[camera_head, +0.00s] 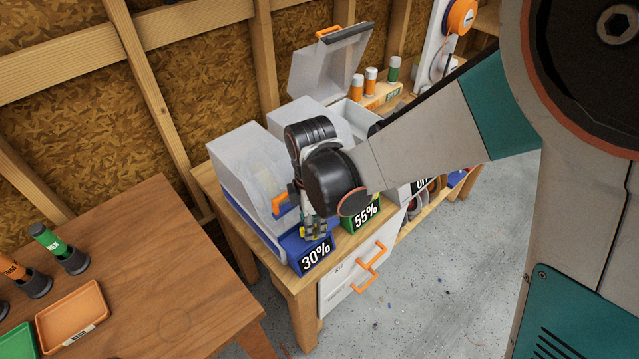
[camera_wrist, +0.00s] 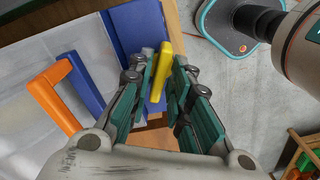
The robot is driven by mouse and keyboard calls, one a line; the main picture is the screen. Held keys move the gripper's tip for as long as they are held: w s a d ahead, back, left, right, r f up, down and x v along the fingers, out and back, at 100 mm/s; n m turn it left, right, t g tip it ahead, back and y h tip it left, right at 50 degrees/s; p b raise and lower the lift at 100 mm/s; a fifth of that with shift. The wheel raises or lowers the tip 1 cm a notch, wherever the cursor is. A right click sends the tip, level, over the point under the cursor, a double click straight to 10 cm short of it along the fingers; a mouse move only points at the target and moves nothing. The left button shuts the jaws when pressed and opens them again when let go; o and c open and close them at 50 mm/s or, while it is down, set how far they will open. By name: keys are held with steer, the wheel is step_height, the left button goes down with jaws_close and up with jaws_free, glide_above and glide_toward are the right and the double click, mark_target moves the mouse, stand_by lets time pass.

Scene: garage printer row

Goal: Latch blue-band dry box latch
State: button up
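The blue-band dry box (camera_head: 236,200) stands at the near left end of the wooden bench, with a translucent lid (camera_head: 245,165) that looks down and a "30%" label (camera_head: 316,256) on its blue front. My gripper (camera_head: 314,226) is over the front of this box, pointing down. In the wrist view, a yellow latch tab (camera_wrist: 161,72) stands between my gripper's fingers (camera_wrist: 163,85). The fingers are apart, one on each side of the tab; contact is not clear. The lid's orange handle (camera_wrist: 48,92) is left of the fingers. It also shows in the head view (camera_head: 279,204).
A green-band "55%" box (camera_head: 361,217) stands close right of it, partly behind my arm. Farther back a box lid (camera_head: 328,70) stands open. Drawers with orange handles (camera_head: 370,256) are below. A wooden table (camera_head: 165,265) with trays is at left; the concrete floor is open in front.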

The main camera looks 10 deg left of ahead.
jaws_close()
steer(key=shift+m, duration=0.4)
steer(key=m+b, duration=0.1)
steer(key=m, duration=0.4)
steer(key=shift+m+b, duration=0.35)
steer(key=shift+m, duration=0.05)
steer(key=m, duration=0.5)
steer(key=shift+m+b, duration=0.3)
steer(key=shift+b, duration=0.1)
jaws_free()
